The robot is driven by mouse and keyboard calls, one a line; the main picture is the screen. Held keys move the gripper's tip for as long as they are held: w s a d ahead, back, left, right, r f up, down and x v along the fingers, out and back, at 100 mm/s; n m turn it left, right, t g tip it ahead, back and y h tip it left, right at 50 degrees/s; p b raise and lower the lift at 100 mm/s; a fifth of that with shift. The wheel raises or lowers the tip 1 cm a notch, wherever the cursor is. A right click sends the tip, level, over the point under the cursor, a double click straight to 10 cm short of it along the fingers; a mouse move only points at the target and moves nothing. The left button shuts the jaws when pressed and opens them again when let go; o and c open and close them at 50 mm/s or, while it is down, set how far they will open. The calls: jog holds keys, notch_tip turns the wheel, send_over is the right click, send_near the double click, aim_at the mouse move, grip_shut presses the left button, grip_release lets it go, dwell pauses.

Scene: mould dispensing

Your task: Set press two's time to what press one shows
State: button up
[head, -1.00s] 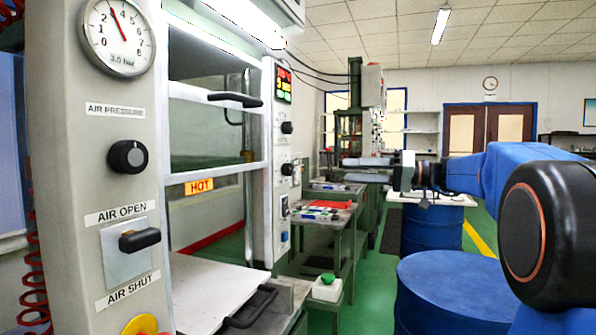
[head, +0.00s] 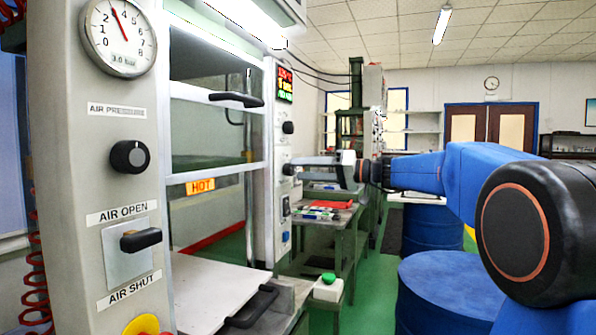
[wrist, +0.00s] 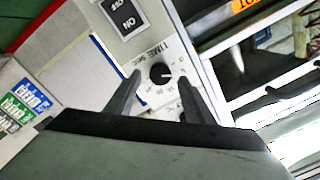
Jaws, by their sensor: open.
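The TIME SEC knob (wrist: 158,73) is a small black dial on a pale panel, with numbers printed around it. In the wrist view it lies between the two dark fingers of my gripper (wrist: 160,84), which are apart with nothing held. I cannot tell how deep the fingers reach or exactly where the knob points. In the head view my gripper (head: 296,167) is at the lower part of the control panel (head: 283,215) of the near press. The red, yellow and green display (head: 284,84) above is too small to read surely.
An OFF/ON switch (wrist: 125,18) is beside the knob. An upper knob (head: 288,128) and a door handle (head: 236,100) are close by. The HOT sign (head: 200,186) is on the press. Blue drums (head: 445,290) stand to the right.

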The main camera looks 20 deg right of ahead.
jog(key=shift+x, duration=1.1)
jog(key=c, duration=1)
jog(key=shift+c, duration=0.2)
